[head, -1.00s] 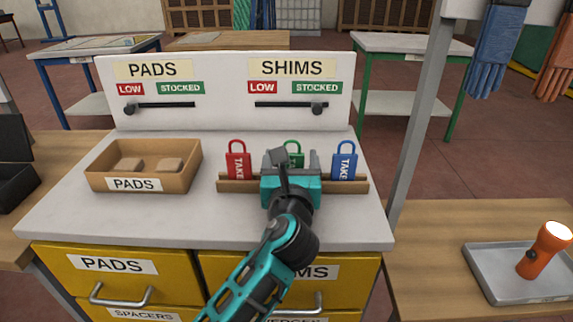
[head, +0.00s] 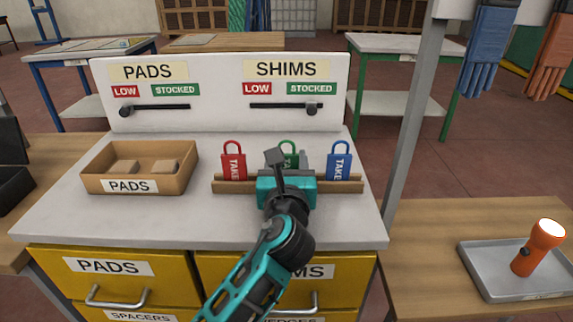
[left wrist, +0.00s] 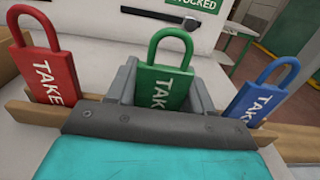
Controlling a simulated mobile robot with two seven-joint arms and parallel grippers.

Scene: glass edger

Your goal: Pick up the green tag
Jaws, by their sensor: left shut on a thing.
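The green tag (left wrist: 163,84), a padlock shape with a loop on top, stands upright in the wooden rack (head: 340,186) between the red tag (head: 233,163) and the blue tag (head: 339,162). In the head view the green tag (head: 288,148) is mostly hidden behind my left gripper (head: 287,165). In the left wrist view the two grey fingers of that gripper (left wrist: 163,90) are shut on the sides of the green tag's body. The tag's lower part is hidden by the gripper. My right gripper is not in view.
A cardboard box labelled PADS (head: 92,180) stands left on the white top. Behind is a white panel (head: 220,78) with two black sliders. On the right, a metal tray (head: 480,270) holds an orange flashlight (head: 537,247). White surface lies clear between box and rack.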

